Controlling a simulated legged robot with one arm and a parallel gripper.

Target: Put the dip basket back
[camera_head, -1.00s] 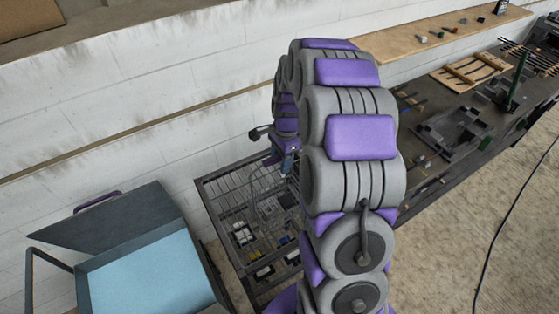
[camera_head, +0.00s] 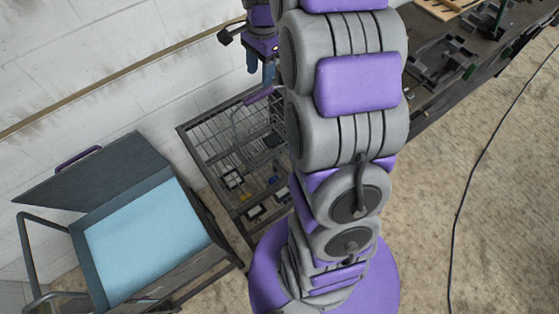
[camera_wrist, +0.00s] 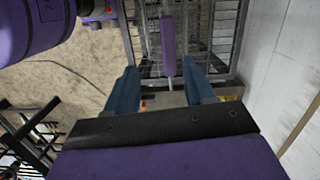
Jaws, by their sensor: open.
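The dip basket is a grey wire basket (camera_head: 262,135) with a purple handle (camera_head: 262,95). It sits over the dark mesh-topped rack or cart beside the wall; my arm partly hides its right side. My gripper (camera_head: 260,70) has blue fingers and is above the handle, apart from it. In the wrist view, my gripper (camera_wrist: 160,88) is open and empty, with its fingers spread wide. The purple handle (camera_wrist: 168,38) shows beyond and between the fingertips there. The tank (camera_head: 150,245) at the left holds light blue liquid, and its lid (camera_head: 95,180) stands open.
The mesh rack (camera_head: 205,150) carries several small items. A dark workbench (camera_head: 440,75) with clutter runs to the upper right. The white wall (camera_head: 120,70) is close behind the rack. A black cable (camera_head: 460,200) lies on the otherwise open floor at right.

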